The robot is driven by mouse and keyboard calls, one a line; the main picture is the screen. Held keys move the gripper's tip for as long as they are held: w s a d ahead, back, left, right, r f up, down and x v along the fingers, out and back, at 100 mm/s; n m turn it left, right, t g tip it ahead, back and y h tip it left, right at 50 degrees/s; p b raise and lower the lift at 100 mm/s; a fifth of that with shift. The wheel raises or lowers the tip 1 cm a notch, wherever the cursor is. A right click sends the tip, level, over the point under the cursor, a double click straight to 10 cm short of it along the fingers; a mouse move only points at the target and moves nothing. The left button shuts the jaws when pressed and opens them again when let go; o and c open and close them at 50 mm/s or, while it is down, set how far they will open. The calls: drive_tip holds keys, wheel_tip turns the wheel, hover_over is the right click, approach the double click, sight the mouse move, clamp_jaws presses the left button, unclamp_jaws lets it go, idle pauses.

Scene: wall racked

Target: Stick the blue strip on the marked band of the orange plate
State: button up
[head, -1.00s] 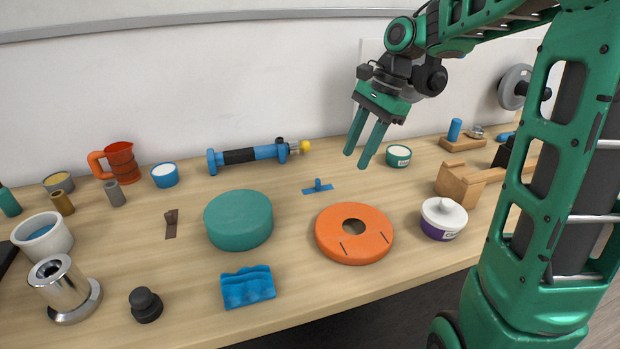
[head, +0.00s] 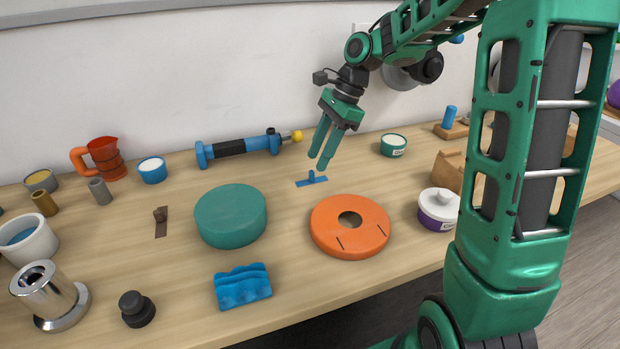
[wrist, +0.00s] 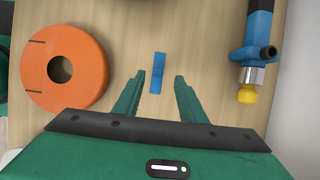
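The blue strip (head: 312,181) lies flat on the wooden table, with a small upright grip on its middle. It also shows in the wrist view (wrist: 157,73), ahead of the fingertips and between their lines. The orange plate (head: 350,241) is a thick disc with a central hole, lying on the table in front of the strip. Two dark lines mark its near side; in the wrist view the plate (wrist: 84,62) is at the left with the lines at its far left. My gripper (head: 320,157) is open and empty, just above and behind the strip, not touching it.
A teal disc (head: 230,214) lies left of the plate, and a white-lidded purple tub (head: 438,209) stands to its right. A blue tool with a yellow tip (head: 240,147) lies behind. A blue wavy block (head: 242,287) is near the front edge. Table around the strip is clear.

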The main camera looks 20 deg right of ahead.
sight(312, 170)
drive_tip(key=shift+x, duration=1.9)
drive_tip(key=shift+s, duration=0.1)
clamp_jaws()
drive_tip(key=shift+r, duration=0.1)
drive_tip(key=shift+r, duration=0.5)
drive_tip(key=r, duration=0.3)
drive_tip(key=shift+s+a+r, duration=0.25)
drive_tip(key=shift+s+a, duration=0.05)
drive_tip(key=s+a+r, duration=0.6)
drive_tip(key=s+a, duration=0.1)
drive_tip(key=shift+s+a, duration=0.35)
drive_tip(key=shift+a, duration=0.05)
